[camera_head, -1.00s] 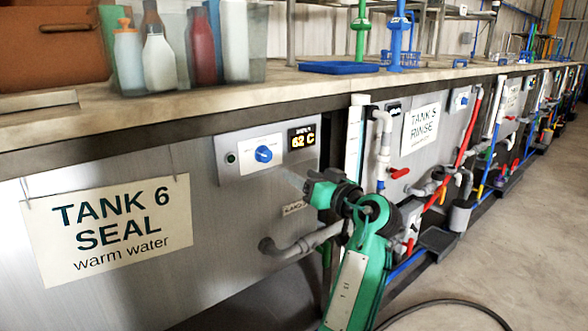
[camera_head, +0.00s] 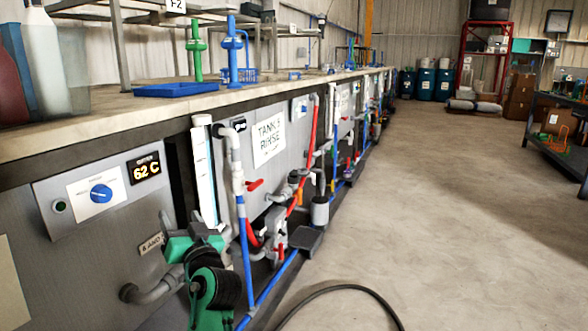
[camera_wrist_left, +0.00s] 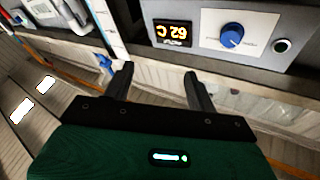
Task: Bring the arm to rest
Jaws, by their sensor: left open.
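My left arm shows at the bottom left of the head view, with a green and black wrist. My left gripper (camera_head: 190,243) is seen there at a poor angle, in front of the tank fronts. In the left wrist view my left gripper (camera_wrist_left: 158,78) has its two dark fingers apart with nothing between them. Beyond the fingers is a grey control panel with a blue knob (camera_wrist_left: 232,36) and a lit display (camera_wrist_left: 172,33). The right gripper is in neither view.
The display (camera_head: 143,168) reads 62 C on the near tank. A row of tanks with pipes and red valve handles (camera_head: 254,186) runs away along the left. A black hose (camera_head: 340,289) lies on the floor. The floor (camera_head: 420,200) is largely clear to the right.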

